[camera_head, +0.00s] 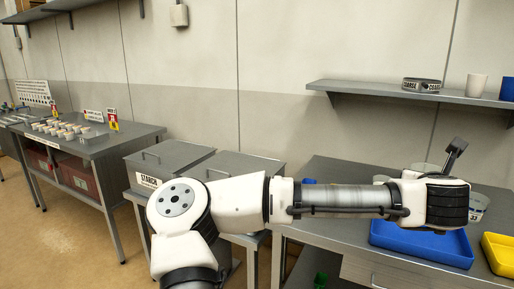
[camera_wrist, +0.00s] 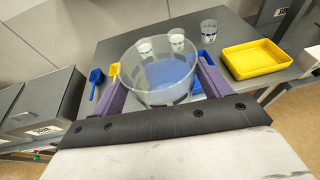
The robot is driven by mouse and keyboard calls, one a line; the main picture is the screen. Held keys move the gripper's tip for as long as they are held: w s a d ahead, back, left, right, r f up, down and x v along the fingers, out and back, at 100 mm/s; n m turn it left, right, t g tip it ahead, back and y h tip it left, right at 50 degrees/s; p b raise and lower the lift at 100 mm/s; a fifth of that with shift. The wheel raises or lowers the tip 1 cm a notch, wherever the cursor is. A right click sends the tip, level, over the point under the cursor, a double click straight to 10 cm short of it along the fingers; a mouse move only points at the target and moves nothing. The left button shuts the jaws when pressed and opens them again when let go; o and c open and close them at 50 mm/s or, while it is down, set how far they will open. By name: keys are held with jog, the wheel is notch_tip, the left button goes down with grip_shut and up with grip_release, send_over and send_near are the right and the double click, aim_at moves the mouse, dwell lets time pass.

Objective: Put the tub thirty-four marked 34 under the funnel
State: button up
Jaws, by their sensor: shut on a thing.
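A clear round tub (camera_wrist: 160,92) with a bluish look inside fills the middle of the wrist view. My gripper (camera_wrist: 160,78) has its two purple fingers shut on the tub's sides, and the tub looks upright. No number on it can be read. In the head view my wrist hides most of the gripper, and a pale rim (camera_head: 424,167) shows just behind it. Another tub marked 33 (camera_head: 479,206) stands on the right-hand bench, partly behind my wrist. I see no funnel in either view.
A blue tray (camera_head: 420,242) and a yellow tray (camera_head: 496,252) lie on the steel bench (camera_head: 318,250). A wall shelf (camera_head: 400,92) above holds a sieve and cups. Lidded bins (camera_head: 235,168) stand left of the bench. A side table (camera_head: 95,145) holds several small cups.

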jog(key=w+a+f+n+t+y, duration=0.2)
jog(key=w+a+f+n+y, duration=0.15)
jog(key=w+a, duration=1.05)
jog(key=w+a+f+n+y, duration=0.2)
jog(key=w+a+f+y, duration=0.1)
jog(key=a+f, duration=0.4)
jog(key=w+a+f+n+y, duration=0.3)
jog(key=w+a+f+y, duration=0.15)
jog(key=f, duration=0.45)
jog(key=s+a+f+n+y, duration=0.1)
jog(key=s+a+f, duration=0.25)
jog(key=f, duration=0.65)
jog(key=s+a+f+n+g+y, duration=0.1)
jog(key=s+a+f+n+y, duration=0.3)
jog(key=f, duration=0.6)
jog(key=s+a+f+m+h, duration=0.15)
jog(key=a+f, duration=0.35)
jog(key=f, duration=0.5)
jog(key=s+a+f+m+t+h+b, duration=0.1)
jog(key=s+f+m+h, duration=0.3)
jog(key=s+f, duration=0.5)
jog(key=shift+s+a+m+t+h, duration=0.4)
jog(key=shift+a+h, duration=0.15)
jog(key=shift+h, duration=0.4)
